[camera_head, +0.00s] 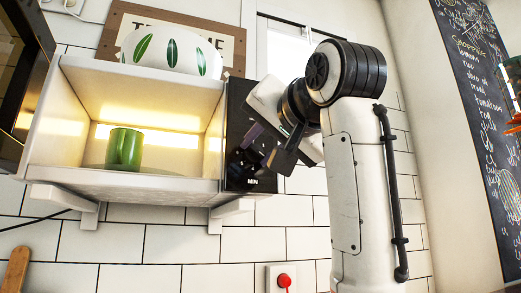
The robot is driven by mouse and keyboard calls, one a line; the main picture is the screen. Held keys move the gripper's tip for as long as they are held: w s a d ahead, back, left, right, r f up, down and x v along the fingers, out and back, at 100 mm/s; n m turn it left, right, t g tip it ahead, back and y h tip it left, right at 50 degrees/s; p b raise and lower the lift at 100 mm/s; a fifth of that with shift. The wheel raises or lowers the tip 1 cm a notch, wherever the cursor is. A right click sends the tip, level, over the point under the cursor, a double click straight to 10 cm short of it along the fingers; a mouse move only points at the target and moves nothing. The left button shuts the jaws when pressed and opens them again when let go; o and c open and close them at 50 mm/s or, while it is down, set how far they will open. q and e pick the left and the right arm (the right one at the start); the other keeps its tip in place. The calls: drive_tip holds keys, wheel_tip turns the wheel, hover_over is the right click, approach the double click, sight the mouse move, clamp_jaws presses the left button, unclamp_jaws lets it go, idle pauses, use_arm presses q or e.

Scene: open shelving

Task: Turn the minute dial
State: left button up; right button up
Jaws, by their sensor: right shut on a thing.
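The microwave (150,190) is mounted on the wall at the left, with its lit inside open to view. A green mug (124,149) stands inside on the turntable. Its black control panel (250,176) is on the right side, marked "MIN" near the bottom. My right gripper (262,155) is at this panel, shut on the minute dial, which is mostly hidden behind the fingers. My right arm comes up from below on the right. My left gripper does not show.
A white bowl with green leaves (172,52) sits on top of the microwave before a framed sign (228,42). A wall bracket (230,212) supports the microwave. A red plug (284,281) is in the socket below. A chalkboard (480,80) hangs at the right.

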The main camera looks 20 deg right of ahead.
drive_tip(key=shift+m, duration=0.6)
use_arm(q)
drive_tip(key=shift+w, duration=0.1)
use_arm(e)
drive_tip(key=o, duration=1)
drive_tip(key=shift+o, duration=0.2)
use_arm(q)
drive_tip(key=b, duration=0.1)
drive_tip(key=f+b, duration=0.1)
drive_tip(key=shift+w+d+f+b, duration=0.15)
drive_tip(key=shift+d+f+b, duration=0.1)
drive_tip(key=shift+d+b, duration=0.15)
use_arm(e)
drive_tip(key=s, duration=1)
drive_tip(key=shift+s+d, duration=0.2)
